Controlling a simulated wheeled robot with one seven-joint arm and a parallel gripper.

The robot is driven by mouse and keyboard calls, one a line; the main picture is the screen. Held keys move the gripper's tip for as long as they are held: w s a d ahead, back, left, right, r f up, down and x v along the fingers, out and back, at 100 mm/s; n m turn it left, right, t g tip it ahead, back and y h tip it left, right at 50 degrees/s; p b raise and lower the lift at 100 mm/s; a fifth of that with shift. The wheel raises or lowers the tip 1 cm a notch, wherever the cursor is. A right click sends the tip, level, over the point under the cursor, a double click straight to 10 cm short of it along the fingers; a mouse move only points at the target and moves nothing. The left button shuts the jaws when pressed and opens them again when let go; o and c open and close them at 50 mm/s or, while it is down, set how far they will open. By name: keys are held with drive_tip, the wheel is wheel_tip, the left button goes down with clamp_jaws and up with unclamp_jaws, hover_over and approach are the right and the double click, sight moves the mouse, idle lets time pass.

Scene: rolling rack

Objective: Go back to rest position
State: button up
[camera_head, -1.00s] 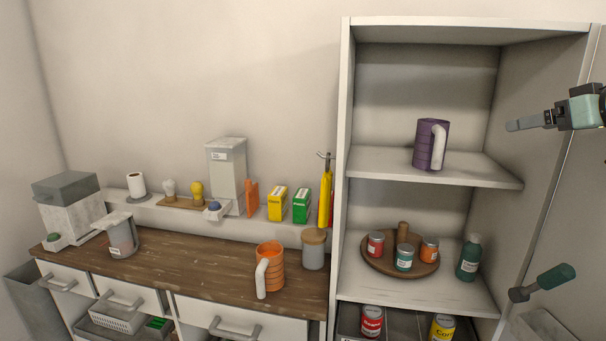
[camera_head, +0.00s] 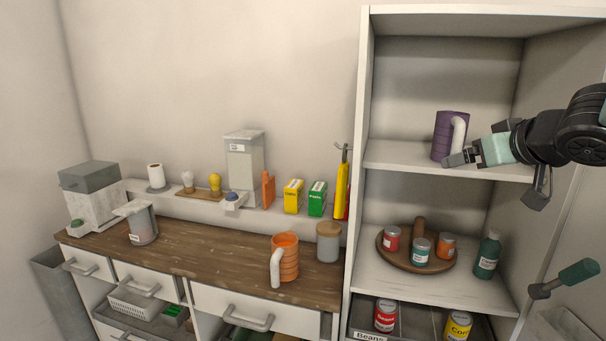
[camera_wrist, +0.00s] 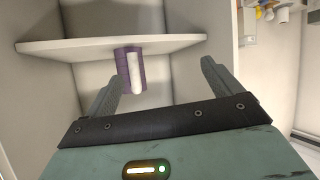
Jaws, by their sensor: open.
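My gripper (camera_head: 448,161) is in front of the rack's upper shelf, just below and in front of the purple mug in the head view. In the wrist view my gripper (camera_wrist: 163,85) has its two fingers spread wide with nothing between them. The purple mug (camera_head: 443,137) with a white handle stands upright on the upper shelf. In the wrist view the purple mug (camera_wrist: 123,72) shows beyond the fingers, at the shelf's edge. I cannot tell the exact gap between the fingers and the mug.
The tall rack (camera_head: 364,190) stands on the right. Its middle shelf holds a round wooden tray (camera_head: 391,258) with cans and a green bottle (camera_head: 487,256). The wooden counter (camera_head: 205,258) on the left carries an orange mug (camera_head: 288,258) and a lidded jar (camera_head: 328,246). A green-handled tool (camera_head: 572,275) shows at right.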

drive_tip(key=s+a+f+n+g+b, duration=0.1)
drive_tip(key=s+a+f+g, duration=0.3)
drive_tip(key=s+a+f, duration=0.4)
drive_tip(key=s+a+f+n+g+b, duration=0.1)
drive_tip(key=s+a+f+n+g, duration=0.1)
drive_tip(key=s+a+f+g, duration=0.3)
drive_tip(key=s+a+f, duration=0.4)
drive_tip(key=s+f, duration=0.2)
drive_tip(key=s, duration=0.4)
drive_tip(key=shift+f+n+g+h+b, duration=0.15)
drive_tip(key=shift+n+g+h+b, duration=0.15)
drive_tip(key=shift+n+b, duration=0.1)
drive_tip(key=s+g, duration=0.1)
drive_tip(key=s, duration=0.1)
drive_tip(key=s+a+f+n+g, duration=0.1)
drive_tip(key=s, duration=0.2)
drive_tip(key=s+f, duration=0.1)
drive_tip(key=s, duration=0.2)
drive_tip(key=shift+s+a+n+g, duration=0.1)
drive_tip(key=shift+a+n+g, duration=0.1)
drive_tip(key=shift+n+g, duration=0.15)
drive_tip(key=shift+c, duration=0.3)
